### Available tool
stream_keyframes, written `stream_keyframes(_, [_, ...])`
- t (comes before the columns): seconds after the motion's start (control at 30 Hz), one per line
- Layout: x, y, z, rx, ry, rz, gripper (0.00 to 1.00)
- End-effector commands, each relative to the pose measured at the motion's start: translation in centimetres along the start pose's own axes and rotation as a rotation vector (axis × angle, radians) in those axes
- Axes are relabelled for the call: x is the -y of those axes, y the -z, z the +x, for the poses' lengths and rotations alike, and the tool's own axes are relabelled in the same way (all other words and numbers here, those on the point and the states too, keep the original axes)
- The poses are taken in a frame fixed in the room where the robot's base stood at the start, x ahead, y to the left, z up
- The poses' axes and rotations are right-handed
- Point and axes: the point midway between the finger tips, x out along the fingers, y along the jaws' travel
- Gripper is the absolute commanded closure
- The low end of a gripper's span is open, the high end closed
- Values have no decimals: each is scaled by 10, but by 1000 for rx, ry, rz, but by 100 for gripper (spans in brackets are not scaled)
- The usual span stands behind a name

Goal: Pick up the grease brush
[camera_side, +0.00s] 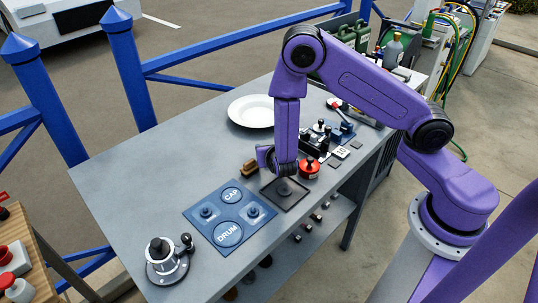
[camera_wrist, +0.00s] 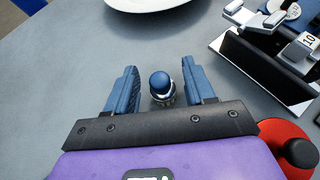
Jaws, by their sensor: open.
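My gripper (camera_wrist: 160,78) is open, with its two blue fingers apart. Between the fingers is a small piece with a rounded blue top and a shiny metal collar (camera_wrist: 162,87), seen nearly from above. It looks like the end of the grease brush, but I cannot be sure; gaps show on both sides of it. In the side view my gripper (camera_side: 266,157) is low over the bench, partly hidden by my wrist. A brown, block-like object (camera_side: 249,169) lies just left of it; I cannot tell whether this is part of the brush.
A white plate (camera_side: 250,111) lies behind the gripper. A red pot with a black knob (camera_side: 309,169) is close on the right. Metal fittings (camera_side: 320,137) stand at right. The bench's left part is clear.

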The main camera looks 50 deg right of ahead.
Motion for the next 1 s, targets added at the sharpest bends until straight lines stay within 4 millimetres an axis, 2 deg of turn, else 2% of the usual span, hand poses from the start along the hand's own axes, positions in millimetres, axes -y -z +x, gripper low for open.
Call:
stream_keyframes(0.27, [0,0,4,0,-1,0,46])
stream_keyframes(0.3, [0,0,4,0,-1,0,53])
stream_keyframes(0.43, [0,0,4,0,-1,0,95])
stream_keyframes(0.47, [0,0,4,0,-1,0,100])
stream_keyframes(1.0, [0,-3,2,-2,-1,0,100])
